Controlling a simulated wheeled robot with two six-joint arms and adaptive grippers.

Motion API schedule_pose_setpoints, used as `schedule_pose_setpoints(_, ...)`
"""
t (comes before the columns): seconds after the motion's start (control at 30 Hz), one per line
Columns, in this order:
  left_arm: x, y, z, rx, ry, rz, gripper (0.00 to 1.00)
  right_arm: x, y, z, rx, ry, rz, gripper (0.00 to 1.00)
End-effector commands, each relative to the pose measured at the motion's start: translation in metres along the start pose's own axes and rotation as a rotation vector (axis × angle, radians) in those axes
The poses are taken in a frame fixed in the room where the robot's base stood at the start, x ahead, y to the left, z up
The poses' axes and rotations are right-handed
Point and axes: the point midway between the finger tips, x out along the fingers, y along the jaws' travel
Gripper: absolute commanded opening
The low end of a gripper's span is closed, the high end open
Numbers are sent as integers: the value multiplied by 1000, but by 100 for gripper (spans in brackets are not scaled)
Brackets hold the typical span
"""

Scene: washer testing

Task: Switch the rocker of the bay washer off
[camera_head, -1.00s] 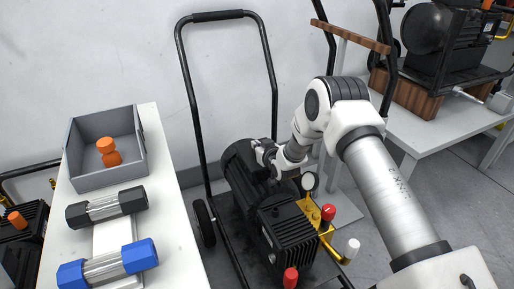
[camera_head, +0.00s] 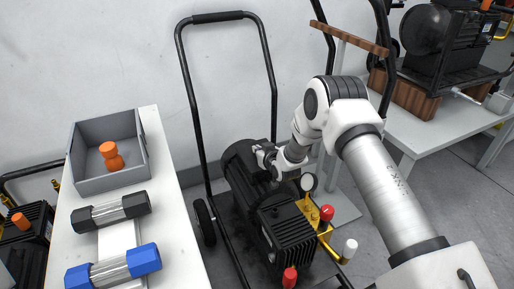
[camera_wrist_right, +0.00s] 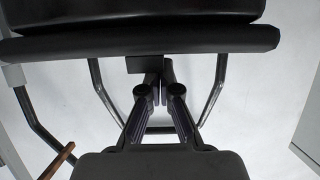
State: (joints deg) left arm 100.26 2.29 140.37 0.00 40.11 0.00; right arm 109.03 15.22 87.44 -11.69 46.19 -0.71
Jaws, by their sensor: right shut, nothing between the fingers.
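The bay washer (camera_head: 284,232) is a black machine on a wheeled frame with a tall black handle, in the middle of the head view. My right gripper (camera_head: 270,168) is shut and empty, at the upper part of the washer's dark motor body. In the right wrist view its fingers (camera_wrist_right: 160,84) come together in front of a small dark block (camera_wrist_right: 145,64) beneath a black horizontal edge. I cannot tell whether the fingertips touch the block, or whether it is the rocker. The rocker is not clearly seen in the head view. My left gripper is not in view.
A white table (camera_head: 175,215) on the left holds a grey bin (camera_head: 85,184) with an orange object, and black and blue hex-ended pieces. Another black machine (camera_head: 450,40) stands on a table at the back right. A gauge, red knobs and brass fittings (camera_head: 311,211) sit near my right arm.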

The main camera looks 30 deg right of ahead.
Motion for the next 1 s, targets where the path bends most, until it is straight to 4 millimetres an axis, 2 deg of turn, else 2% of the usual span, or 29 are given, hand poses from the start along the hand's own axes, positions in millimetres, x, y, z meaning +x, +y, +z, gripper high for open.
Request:
schedule_pose_setpoints(0.27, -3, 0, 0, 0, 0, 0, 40, -1, 0, -4, 0, 1, 0, 0)
schedule_pose_setpoints(0.37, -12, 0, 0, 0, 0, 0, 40, -4, -1, -16, 0, 2, 0, 0)
schedule_pose_setpoints(0.5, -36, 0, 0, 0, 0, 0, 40, -12, -4, -48, -1, 2, -1, 0)
schedule_pose_setpoints(0.8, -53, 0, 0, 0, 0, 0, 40, -78, -4, -67, 2, 0, -1, 0)
schedule_pose_setpoints(1.0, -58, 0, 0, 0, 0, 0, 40, -101, -4, -72, 0, -1, -1, 0)
